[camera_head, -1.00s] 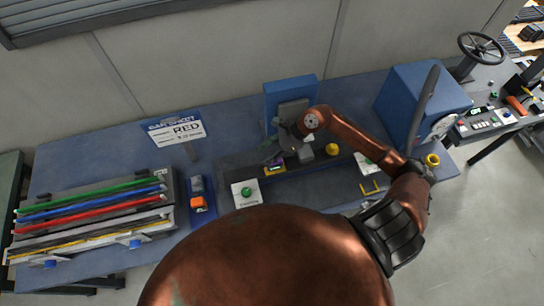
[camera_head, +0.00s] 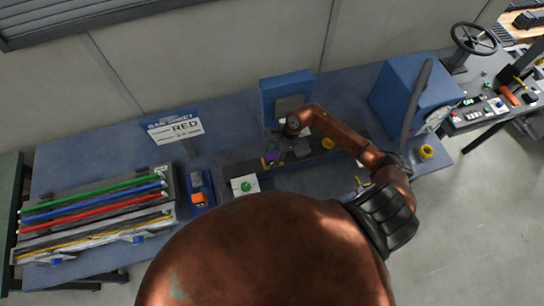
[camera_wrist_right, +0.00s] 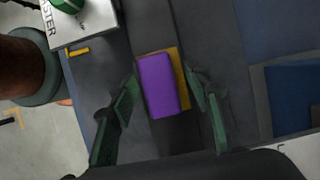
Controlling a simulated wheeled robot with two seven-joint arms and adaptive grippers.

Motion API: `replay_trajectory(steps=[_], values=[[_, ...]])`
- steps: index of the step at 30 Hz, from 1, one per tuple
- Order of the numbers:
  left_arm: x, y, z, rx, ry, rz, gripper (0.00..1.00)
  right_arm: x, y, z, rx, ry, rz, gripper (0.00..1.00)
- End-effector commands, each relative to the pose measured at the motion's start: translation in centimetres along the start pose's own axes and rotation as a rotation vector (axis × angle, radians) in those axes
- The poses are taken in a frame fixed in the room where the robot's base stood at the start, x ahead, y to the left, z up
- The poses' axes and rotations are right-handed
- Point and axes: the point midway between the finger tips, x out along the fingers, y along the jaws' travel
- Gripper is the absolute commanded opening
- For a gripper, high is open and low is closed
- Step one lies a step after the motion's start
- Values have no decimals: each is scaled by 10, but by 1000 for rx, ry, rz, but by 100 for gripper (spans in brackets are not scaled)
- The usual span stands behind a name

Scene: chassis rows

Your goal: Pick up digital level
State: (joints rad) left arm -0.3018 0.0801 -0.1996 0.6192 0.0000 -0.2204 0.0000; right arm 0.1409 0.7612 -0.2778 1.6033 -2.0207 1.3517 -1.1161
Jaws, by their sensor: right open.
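A small purple box (camera_wrist_right: 158,85), which I take to be the digital level, lies on the dark bench fixture over a yellow-marked patch. In the head view it shows only partly (camera_head: 271,157), beside my gripper. In the head view the right gripper (camera_head: 275,148) points down at the fixture. My left gripper is not in view.
A white box with a green button (camera_head: 245,186) stands just left of the gripper. A blue upright block (camera_head: 287,92) is behind it, and a yellow knob (camera_head: 328,144) to the right. Coloured rods (camera_head: 95,205) lie on a rack at the left.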

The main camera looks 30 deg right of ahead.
Motion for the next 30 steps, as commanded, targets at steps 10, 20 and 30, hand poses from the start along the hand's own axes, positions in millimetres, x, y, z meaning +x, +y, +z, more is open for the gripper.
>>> replay_trajectory(steps=[10, 20, 30], values=[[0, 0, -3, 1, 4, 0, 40, 2, 0, 0, -1, 0, 0, 37], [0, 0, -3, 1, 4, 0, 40, 1, 0, 0, -1, 0, 0, 14], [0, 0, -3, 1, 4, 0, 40, 1, -1, 1, -2, 0, -1, 0]])
